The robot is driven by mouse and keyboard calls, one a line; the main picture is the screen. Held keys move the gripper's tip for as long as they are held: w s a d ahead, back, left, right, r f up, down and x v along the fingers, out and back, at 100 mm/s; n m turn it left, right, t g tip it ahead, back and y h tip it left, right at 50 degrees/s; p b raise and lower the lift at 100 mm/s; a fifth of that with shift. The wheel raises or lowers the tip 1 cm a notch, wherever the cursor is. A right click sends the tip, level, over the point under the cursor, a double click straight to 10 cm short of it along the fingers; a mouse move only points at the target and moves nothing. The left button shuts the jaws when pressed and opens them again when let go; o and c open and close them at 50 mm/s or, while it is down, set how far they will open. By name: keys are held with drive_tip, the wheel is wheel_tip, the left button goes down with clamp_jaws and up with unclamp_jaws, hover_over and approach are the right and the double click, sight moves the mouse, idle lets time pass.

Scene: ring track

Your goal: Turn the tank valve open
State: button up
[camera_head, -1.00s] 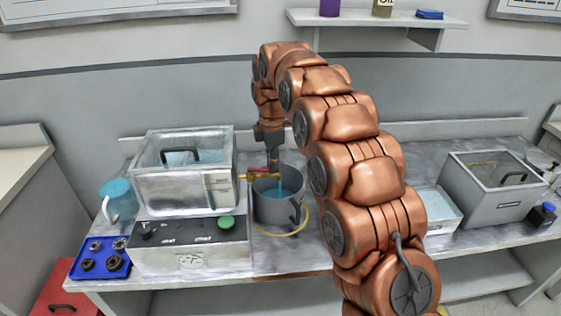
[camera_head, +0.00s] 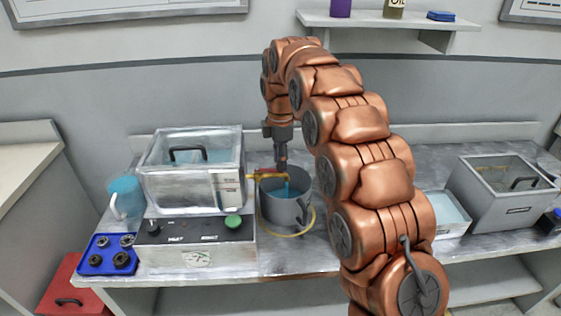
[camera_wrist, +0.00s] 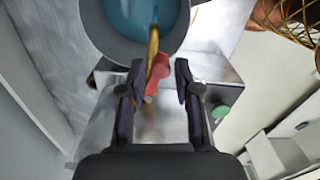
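The tank (camera_head: 190,188) is a clear-walled box with a dark handle on its lid, standing on a control box. Its brass valve (camera_head: 262,174) sticks out to the right over a grey bucket (camera_head: 283,211) holding blue liquid. In the wrist view the valve's red lever (camera_wrist: 158,72) lies between the fingers of my gripper (camera_wrist: 160,68), with the brass pipe and bucket (camera_wrist: 113,38) beyond it. My gripper is open, with a gap visible on each side of the lever. In the head view my gripper (camera_head: 282,163) points down just right of the valve, its fingers small.
The control box (camera_head: 190,244) has a green button (camera_head: 233,222) and a gauge. A blue tray (camera_head: 106,255) with dark round parts and a blue jug (camera_head: 125,196) stand at left. A grey lidded bin (camera_head: 507,192) stands at right. A yellow hose loops around the bucket.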

drive_tip(key=shift+r, duration=3.2)
drive_tip(key=shift+s, duration=0.1)
drive_tip(key=shift+s+d+r, duration=0.15)
drive_tip(key=shift+s, duration=0.05)
drive_tip(key=s+d+r+m+p, duration=0.1)
drive_tip(key=s+d+m, duration=0.2)
drive_tip(key=s, duration=0.4)
drive_tip(key=s+d+r+m+g, duration=0.1)
drive_tip(key=s+d+m, duration=0.25)
drive_tip(key=s, duration=0.25)
drive_tip(key=s+d+r+m+p, duration=0.1)
drive_tip(key=s+d+m, duration=0.1)
drive_tip(key=s+m, duration=0.35)
drive_tip(key=s+d+f+m, duration=0.1)
drive_tip(key=s+f+m, duration=0.1)
drive_tip(key=s, duration=0.6)
drive_tip(key=s+d+f+m, duration=0.2)
drive_tip(key=s+f+m, duration=0.1)
drive_tip(key=s, duration=0.6)
drive_tip(key=s+d+f+m, duration=0.1)
drive_tip(key=s+f+m, duration=0.1)
drive_tip(key=s, duration=0.7)
drive_tip(key=shift+s+d+f+m+g+p, duration=0.2)
drive_tip(key=shift+d+f+m+g+p, duration=0.05)
drive_tip(key=shift+f+m+g+p, duration=0.25)
